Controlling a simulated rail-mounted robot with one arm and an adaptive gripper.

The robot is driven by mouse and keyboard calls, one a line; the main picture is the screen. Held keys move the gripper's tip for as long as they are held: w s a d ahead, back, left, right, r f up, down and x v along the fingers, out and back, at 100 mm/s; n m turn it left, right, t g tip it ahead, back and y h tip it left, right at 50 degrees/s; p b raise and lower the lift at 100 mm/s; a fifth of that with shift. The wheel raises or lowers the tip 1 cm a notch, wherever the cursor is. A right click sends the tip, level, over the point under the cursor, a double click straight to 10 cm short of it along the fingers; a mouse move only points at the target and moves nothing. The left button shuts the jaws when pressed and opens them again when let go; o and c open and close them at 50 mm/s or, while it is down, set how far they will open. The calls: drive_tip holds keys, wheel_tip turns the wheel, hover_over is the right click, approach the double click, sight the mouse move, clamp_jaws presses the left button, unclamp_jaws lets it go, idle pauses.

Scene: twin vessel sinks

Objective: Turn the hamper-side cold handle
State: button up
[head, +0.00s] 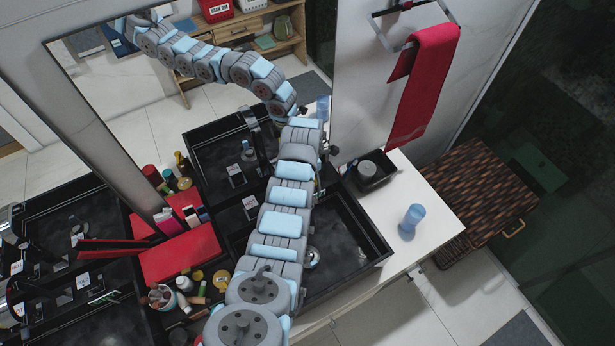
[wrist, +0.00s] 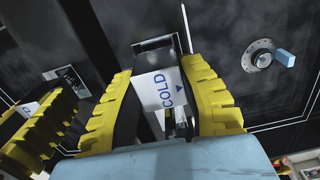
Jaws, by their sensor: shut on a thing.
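The hamper-side sink is the black basin (head: 345,235) on the right of the head view, nearest the wicker hamper (head: 480,190). In the wrist view, the cold handle (wrist: 158,88) has a white face marked COLD with a blue arrow. My gripper (wrist: 158,72) has its yellow, ridged fingers on both sides of this handle and is shut on it. The dark inner pads lie along the handle's sides. In the head view my arm crosses over the sink and hides the gripper and this handle.
A mirror stands behind the sinks and reflects my arm. A red case (head: 180,255) and several small toiletries lie left of my arm. A blue cup (head: 411,220) and a black soap tray (head: 370,170) stand on the counter at right. A red towel (head: 425,85) hangs above.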

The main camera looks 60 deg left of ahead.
drive_tip(key=o, duration=1.2)
drive_tip(key=shift+s, duration=0.1)
drive_tip(key=shift+r, duration=0.2)
drive_tip(key=shift+r, duration=3.6)
